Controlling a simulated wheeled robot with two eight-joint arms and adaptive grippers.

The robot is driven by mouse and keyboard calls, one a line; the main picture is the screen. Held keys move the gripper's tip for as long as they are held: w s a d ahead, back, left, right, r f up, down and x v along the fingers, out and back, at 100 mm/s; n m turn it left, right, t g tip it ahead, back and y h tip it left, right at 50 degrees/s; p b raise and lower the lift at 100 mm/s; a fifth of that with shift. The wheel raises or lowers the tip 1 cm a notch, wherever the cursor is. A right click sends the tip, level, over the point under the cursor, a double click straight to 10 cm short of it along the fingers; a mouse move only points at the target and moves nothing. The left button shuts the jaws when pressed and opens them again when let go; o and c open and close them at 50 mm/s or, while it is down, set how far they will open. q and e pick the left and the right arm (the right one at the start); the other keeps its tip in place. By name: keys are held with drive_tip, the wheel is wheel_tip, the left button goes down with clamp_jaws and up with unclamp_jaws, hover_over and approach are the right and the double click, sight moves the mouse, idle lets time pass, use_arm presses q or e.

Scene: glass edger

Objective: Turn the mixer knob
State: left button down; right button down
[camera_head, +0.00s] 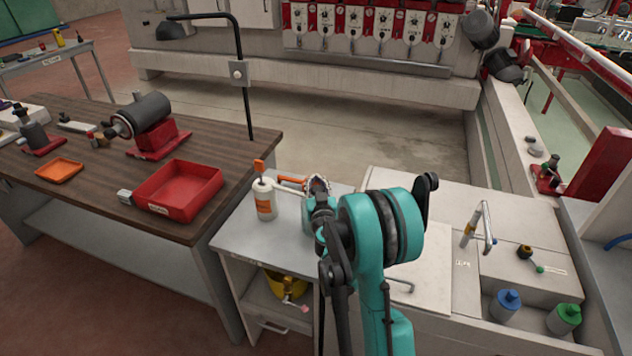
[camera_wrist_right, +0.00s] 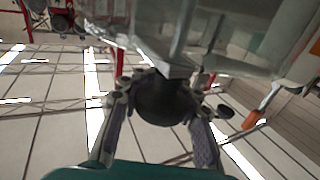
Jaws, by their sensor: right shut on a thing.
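My right gripper (camera_head: 320,200) is over the grey bench top, its fingers mostly hidden behind my own teal wrist. In the right wrist view, my right gripper (camera_wrist_right: 160,115) has its two fingers on either side of a dark round knob (camera_wrist_right: 163,100) and is shut on it. The knob sits on a pale grey body (camera_wrist_right: 185,45), which I take to be the mixer. In the head view an orange handle (camera_head: 291,180) sticks out left beside the gripper; the knob is hidden there. My left gripper is not in view.
A red tray (camera_head: 180,190) lies on the wooden table.

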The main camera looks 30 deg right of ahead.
drive_tip(key=shift+m+h, duration=0.3)
drive_tip(key=shift+h, duration=0.1)
drive_tip(key=m+g+h, duration=0.1)
drive_tip(key=h, duration=0.1)
drive_tip(key=m+g+h+b, duration=0.1)
drive_tip(key=shift+s+d+f+m+g+h, duration=0.1)
drive_tip(key=shift+s+d+m+g+h, duration=0.1)
drive_tip(key=shift+d+m+g+h, duration=0.2)
drive_tip(key=m+g+h, duration=0.2)
drive_tip(key=s+m+g+h, duration=0.1)
drive_tip(key=g, duration=0.1)
drive_tip(key=shift+d+b, duration=0.35)
drive_tip(key=shift+b, duration=0.05)
drive_tip(key=m+g+h, duration=0.2)
drive_tip(key=g, duration=0.1)
drive_tip(key=s+m+g, duration=0.1)
drive_tip(key=m+g, duration=0.1)
drive_tip(key=shift+d+h, duration=0.25)
drive_tip(key=shift+h, duration=0.15)
drive_tip(key=shift+s+d+m+g+h, duration=0.15)
drive_tip(key=shift+s+m+g, duration=0.2)
drive_tip(key=shift+m+g, duration=0.85)
drive_tip(key=shift+s+a+m+g+h, duration=0.25)
drive_tip(key=shift+m+g, duration=0.35)
drive_tip(key=shift+g, duration=1.1)
drive_tip(key=shift+s+d+g, duration=0.1)
drive_tip(key=shift+d+g, duration=0.1)
drive_tip(key=shift+g, duration=0.1)
